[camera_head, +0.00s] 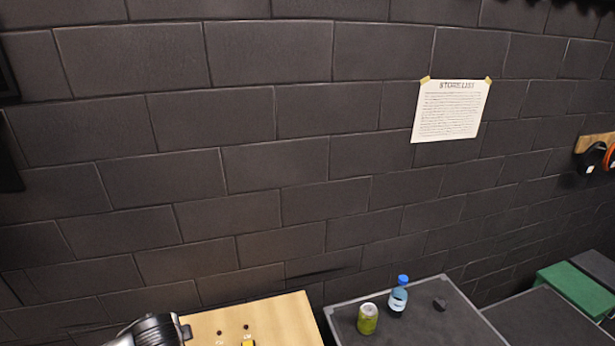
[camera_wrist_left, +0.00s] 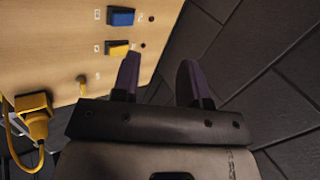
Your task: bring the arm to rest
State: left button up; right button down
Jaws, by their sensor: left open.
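My left arm comes in at the bottom left of the head view, beside a light wooden board (camera_head: 280,312). In the left wrist view my left gripper (camera_wrist_left: 160,80) has its two dark fingers spread apart with nothing between them. The wooden board (camera_wrist_left: 45,50) is on the left of that view. My right gripper is in neither view.
A yellow plug-like part (camera_wrist_left: 33,115) with a cable sits at the board's lower left. A grey table (camera_head: 425,325) right of the board holds a green can (camera_head: 368,319) and a blue-capped bottle (camera_head: 398,297). A dark block wall (camera_head: 270,190) with a paper notice (camera_head: 450,110) stands behind.

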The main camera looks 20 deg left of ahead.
pick_arm(q)
jog(key=s+d+r+n+t+h+p, duration=0.1)
jog(key=s+d+r+t+p, duration=0.1)
jog(key=d, duration=0.6)
jog(key=s+d+r+n+t+h+p, duration=0.1)
jog(key=s+d+r+t, duration=0.15)
jog(key=d, duration=0.55)
jog(key=s+d+f+n+g+h+p, duration=0.1)
jog(key=s+d+f+n+g+p, duration=0.1)
jog(key=s, duration=0.7)
jog(key=s+d+f+n+g+h+p, duration=0.1)
jog(key=s+d+f, duration=0.4)
jog(key=s, duration=0.5)
jog(key=shift+d+f+n+g+h+p, duration=0.3)
jog(key=shift+f+n+g+p, duration=0.35)
jog(key=shift+g, duration=0.6)
jog(key=shift+r, duration=0.15)
